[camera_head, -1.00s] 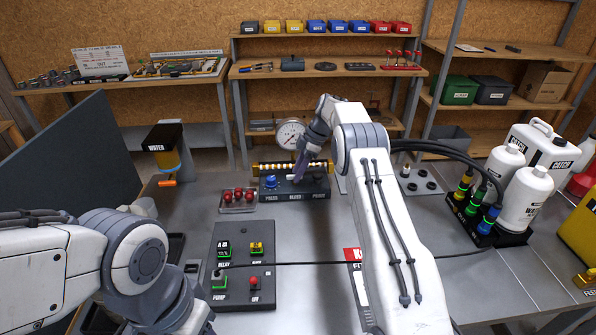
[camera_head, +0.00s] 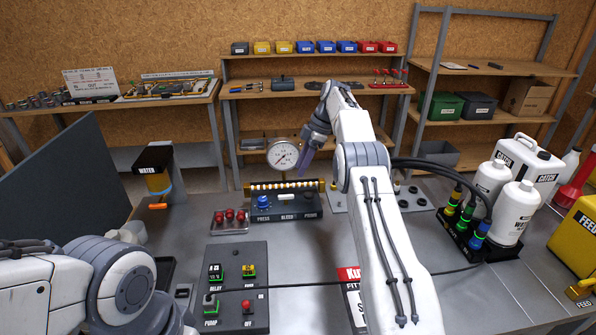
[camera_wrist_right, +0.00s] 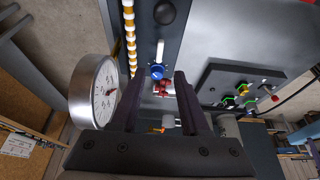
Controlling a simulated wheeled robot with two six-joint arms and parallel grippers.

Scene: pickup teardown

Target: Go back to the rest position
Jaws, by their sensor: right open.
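My right gripper (camera_head: 304,160) is above the black valve block (camera_head: 288,206), beside the round pressure gauge (camera_head: 284,155). In the right wrist view its two dark fingers (camera_wrist_right: 161,85) stand apart with nothing held between them. The blue knob (camera_wrist_right: 157,72) on the block shows beyond the fingertips, with a white bar next to it. The gauge (camera_wrist_right: 95,92) is close on the left of that view. My left arm comes in at the lower left of the head view; its gripper is outside the picture.
A tray of red parts (camera_head: 229,221) and a switch panel (camera_head: 237,285) lie left of my right arm. A water dispenser (camera_head: 156,178) stands at the left. White bottles (camera_head: 515,212) and black hoses are at the right. Shelves stand behind the bench.

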